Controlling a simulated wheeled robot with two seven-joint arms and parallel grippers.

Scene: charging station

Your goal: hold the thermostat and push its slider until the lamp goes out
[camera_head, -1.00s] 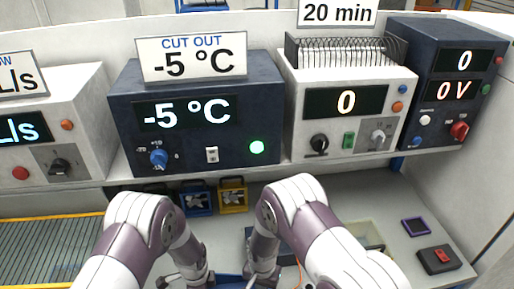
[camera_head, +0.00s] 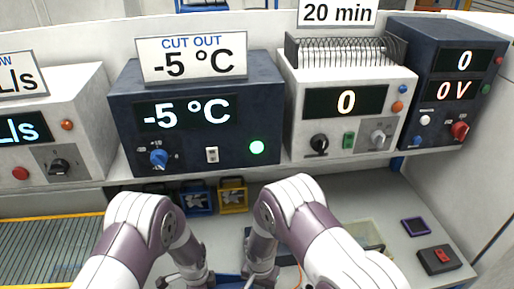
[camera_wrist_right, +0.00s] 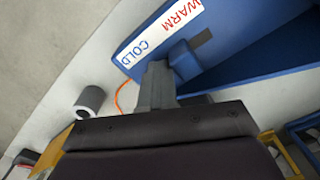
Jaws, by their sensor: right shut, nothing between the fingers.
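The thermostat is a blue body (camera_wrist_right: 150,25) with a white label reading WARM and COLD in the right wrist view. Its blue slider block (camera_wrist_right: 184,59) stands in a dark slot, at the COLD end of the label. My right gripper (camera_wrist_right: 158,80) is shut and empty, its fingertips right beside the slider; I cannot tell whether they touch it. In the head view only a blue sliver of the thermostat (camera_head: 228,278) shows at the bottom edge. My left gripper (camera_head: 190,282) is beside it there, its fingertips hidden.
The dark blue unit (camera_head: 270,100) reads -5 °C under a CUT OUT -5 °C sign. White and dark instruments flank it on the shelf. A black box with a red switch (camera_head: 439,260) lies at right. An orange wire (camera_wrist_right: 120,95) runs by the thermostat.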

